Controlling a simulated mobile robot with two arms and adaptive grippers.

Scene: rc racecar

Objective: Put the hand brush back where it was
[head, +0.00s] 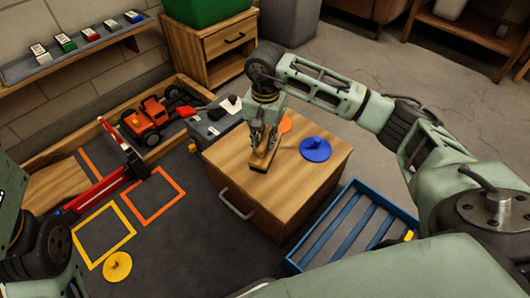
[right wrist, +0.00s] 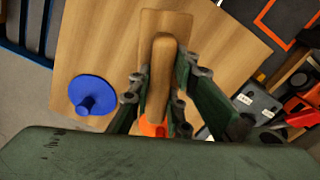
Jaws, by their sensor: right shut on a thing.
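The wooden hand brush (head: 261,166) is at the top of the wooden cabinet (head: 316,180), near its middle. My right gripper (head: 264,141) reaches down from above and is shut on the brush's handle. In the right wrist view the brush (right wrist: 162,60) lies lengthwise between the fingers of my right gripper (right wrist: 159,88), with its wider end beyond them. I cannot tell whether the brush touches the cabinet top or hangs just above it. Part of my left arm shows at the left edge of the head view, but its gripper does not show.
A blue knobbed disc (head: 315,149) and an orange disc (head: 285,122) lie on the cabinet top. A grey box (head: 213,123) stands behind the cabinet. A blue slatted rack (head: 345,226) is at right. An orange car (head: 152,117) sits in the wooden-edged area at left.

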